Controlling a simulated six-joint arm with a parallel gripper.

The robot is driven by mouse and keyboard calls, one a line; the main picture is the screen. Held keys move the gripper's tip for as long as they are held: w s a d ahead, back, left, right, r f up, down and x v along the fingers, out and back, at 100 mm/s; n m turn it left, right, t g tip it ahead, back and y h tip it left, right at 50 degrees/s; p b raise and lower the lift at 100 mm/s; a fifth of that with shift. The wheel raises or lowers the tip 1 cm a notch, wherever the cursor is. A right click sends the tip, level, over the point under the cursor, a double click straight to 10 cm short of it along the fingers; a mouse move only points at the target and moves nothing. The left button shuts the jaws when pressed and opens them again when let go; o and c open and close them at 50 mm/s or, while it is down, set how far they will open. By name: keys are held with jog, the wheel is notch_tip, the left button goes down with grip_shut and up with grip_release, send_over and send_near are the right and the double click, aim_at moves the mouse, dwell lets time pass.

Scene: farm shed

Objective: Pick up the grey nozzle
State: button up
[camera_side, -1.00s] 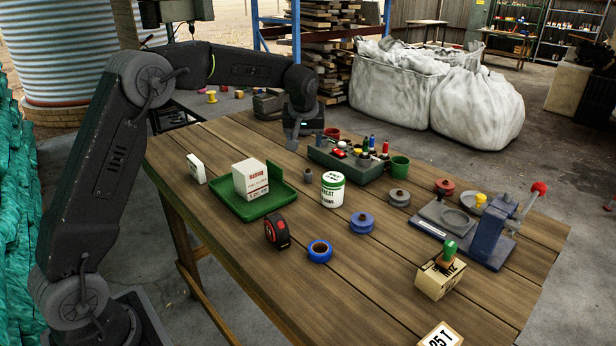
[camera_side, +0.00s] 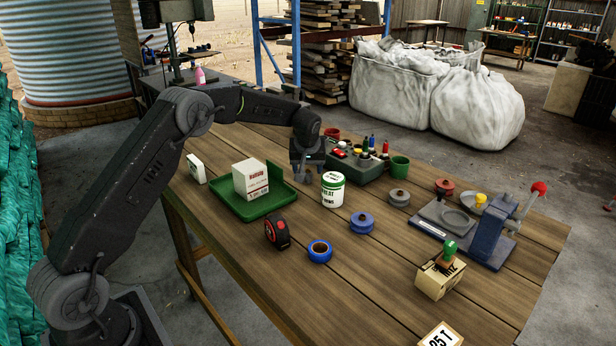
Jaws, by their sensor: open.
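My gripper (camera_side: 307,173) points down, low over the table, between the green tray and the white tub. It is open. It covers the spot where the small grey nozzle stood a second ago. The nozzle is now hidden or blends with the dark fingers, and I cannot tell whether they touch it.
The white tub (camera_side: 333,191) stands close on the right. The green tray (camera_side: 262,207) with a white box (camera_side: 250,179) is on the left. A green block of small bottles (camera_side: 356,174) is behind. A tape measure (camera_side: 277,232) and blue tape (camera_side: 320,252) lie in front.

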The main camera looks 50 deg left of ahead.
aim_at(308, 170)
jog(key=x, duration=0.3)
jog(key=shift+w+f, duration=0.1)
jog(key=c, duration=1)
